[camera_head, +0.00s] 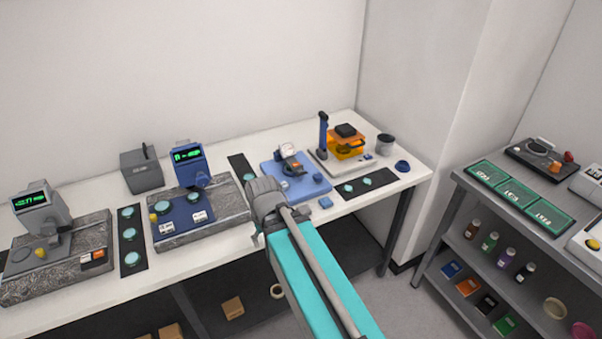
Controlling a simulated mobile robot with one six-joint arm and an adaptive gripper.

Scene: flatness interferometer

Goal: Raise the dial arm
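A light-blue station (318,184) stands on the white bench, right of centre. A round dial gauge (288,148) with a white face sits on it, with a dark and orange part (292,163) just below. The dial arm is too small to make out clearly, and I cannot tell its angle. My own arm reaches up from the bottom of the view and its grey joint covers the bench just left of the station. My gripper does not show, and I see no contact with the dial.
A blue-headed instrument (188,158) on a granite block stands to the left, and a grey one (38,210) farther left. An orange device with a dark blue post (323,135) stands close right. A grey shelf unit (459,172) is at the right.

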